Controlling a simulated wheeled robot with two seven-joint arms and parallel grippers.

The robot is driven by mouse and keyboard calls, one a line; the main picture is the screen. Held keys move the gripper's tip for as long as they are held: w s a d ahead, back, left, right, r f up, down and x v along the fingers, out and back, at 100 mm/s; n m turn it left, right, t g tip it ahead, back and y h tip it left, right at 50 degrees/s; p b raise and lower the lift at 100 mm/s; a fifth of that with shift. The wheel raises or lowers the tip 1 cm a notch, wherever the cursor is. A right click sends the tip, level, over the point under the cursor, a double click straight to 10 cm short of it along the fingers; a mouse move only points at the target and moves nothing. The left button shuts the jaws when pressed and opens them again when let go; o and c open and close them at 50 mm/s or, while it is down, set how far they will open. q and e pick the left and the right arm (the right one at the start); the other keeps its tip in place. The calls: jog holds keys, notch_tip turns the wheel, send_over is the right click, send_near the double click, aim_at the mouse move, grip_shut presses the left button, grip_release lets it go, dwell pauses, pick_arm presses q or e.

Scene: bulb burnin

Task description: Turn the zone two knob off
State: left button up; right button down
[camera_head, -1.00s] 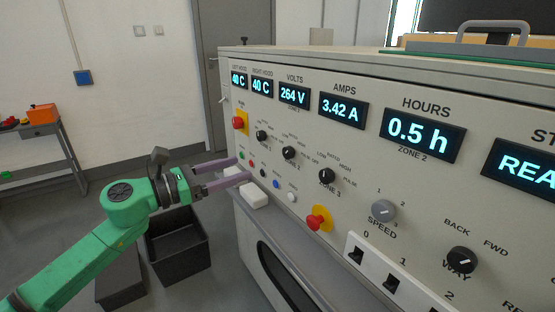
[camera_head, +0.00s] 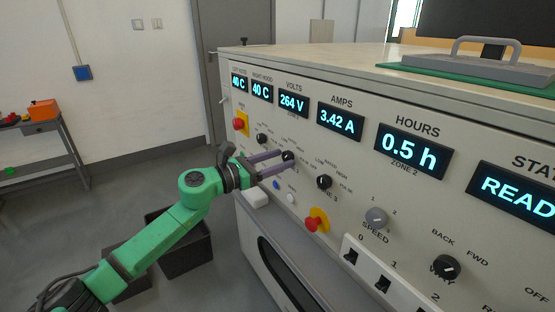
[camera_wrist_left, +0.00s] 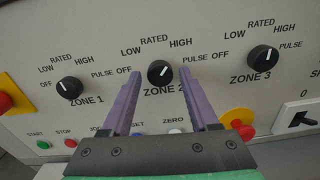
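The zone two knob (camera_wrist_left: 160,72) is black and round with a small light mark. It sits on the panel above the ZONE 2 label, with OFF, LOW, RATED, HIGH and PULSE printed around it. I cannot tell exactly which word its mark points to. It also shows in the head view (camera_head: 288,156), partly behind the fingers. My left gripper (camera_wrist_left: 160,76) is open, with one purple finger on each side of this knob. Small gaps seem to show between fingers and knob. In the head view the left gripper (camera_head: 284,161) reaches the panel from the left. My right gripper is not in view.
The zone one knob (camera_wrist_left: 69,88) and zone three knob (camera_wrist_left: 263,59) flank the fingers. Red emergency buttons sit on yellow plates, one at lower right (camera_wrist_left: 236,118). Several small push buttons, including a white one (camera_head: 291,198), lie below the knobs. Dark bins stand on the floor.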

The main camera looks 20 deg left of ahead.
pick_arm(q)
grip_shut()
